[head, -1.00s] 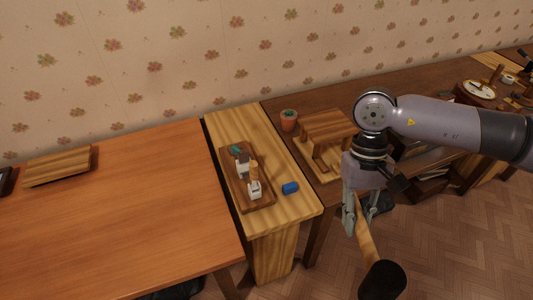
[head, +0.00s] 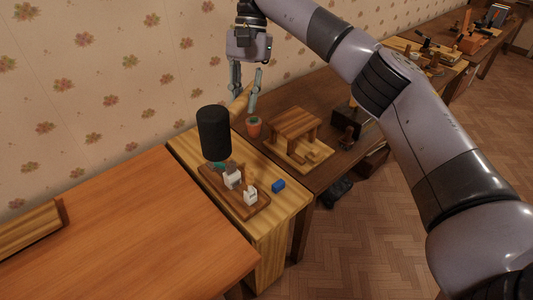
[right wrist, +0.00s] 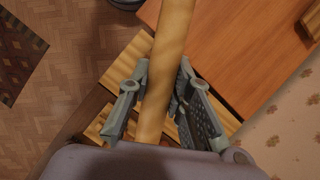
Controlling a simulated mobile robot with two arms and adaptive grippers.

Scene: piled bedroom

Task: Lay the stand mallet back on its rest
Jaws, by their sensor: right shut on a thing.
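The mallet has a black cylindrical head (head: 214,134) and a pale wooden handle (head: 239,103). My right gripper (head: 244,100) is shut on the handle. It holds the mallet in the air, with the head toward the camera. The handle (right wrist: 166,55) also runs between the fingers (right wrist: 157,110) in the right wrist view. The rest looks to be the dark wooden board (head: 212,187) with two white notched blocks (head: 250,197) on the narrow light wood table. The mallet head overlaps the board's far end in the picture and appears above it. My left gripper is out of view.
A blue cylinder (head: 278,186) lies right of the board. The orange-brown table (head: 130,230) at left is mostly clear. The flowered wall is close behind.

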